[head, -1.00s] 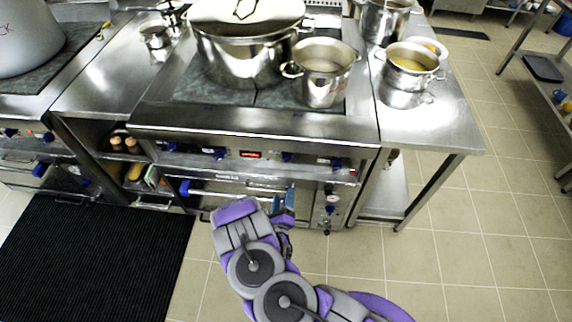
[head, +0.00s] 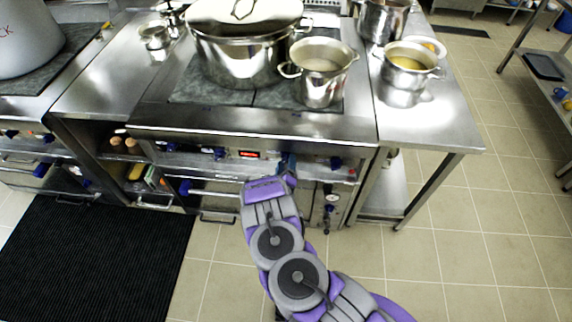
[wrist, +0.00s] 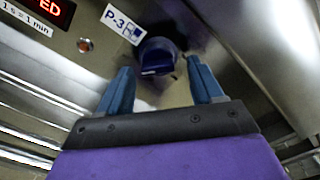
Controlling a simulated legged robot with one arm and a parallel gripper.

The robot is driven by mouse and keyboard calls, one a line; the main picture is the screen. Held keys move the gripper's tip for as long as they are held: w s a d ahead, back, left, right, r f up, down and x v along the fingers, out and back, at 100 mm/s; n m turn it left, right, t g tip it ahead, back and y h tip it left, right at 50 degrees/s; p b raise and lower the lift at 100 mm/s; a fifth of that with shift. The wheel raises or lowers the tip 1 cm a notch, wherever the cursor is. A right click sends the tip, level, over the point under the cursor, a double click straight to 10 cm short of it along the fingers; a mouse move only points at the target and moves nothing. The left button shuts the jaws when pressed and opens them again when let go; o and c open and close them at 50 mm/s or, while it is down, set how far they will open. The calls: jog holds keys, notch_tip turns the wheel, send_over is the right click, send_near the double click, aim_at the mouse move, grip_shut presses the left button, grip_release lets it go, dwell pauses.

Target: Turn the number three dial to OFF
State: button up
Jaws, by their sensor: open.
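The number three dial is a dark blue knob (wrist: 157,57) on the steel panel in the wrist view, beside a white label (wrist: 124,25) reading "P-3". My gripper (wrist: 157,78) has two blue fingers, apart, one on either side of the knob's lower part. The fingertips sit just short of or level with the knob; I cannot tell whether they touch it. In the head view my gripper (head: 286,165) is at the stove's front panel, right of the red display (head: 248,154), and hides this knob.
An oven door handle runs below. Pots, including a large stockpot (head: 240,50), stand on the stove above.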

jog(key=shift+w+a+f, duration=0.1)
jog(key=shift+a, duration=0.4)
jog(key=shift+d, duration=0.45)
jog(key=c, duration=0.5)
jog(key=shift+a, duration=0.25)
jog(key=c, duration=0.6)
jog(key=shift+o, duration=0.2)
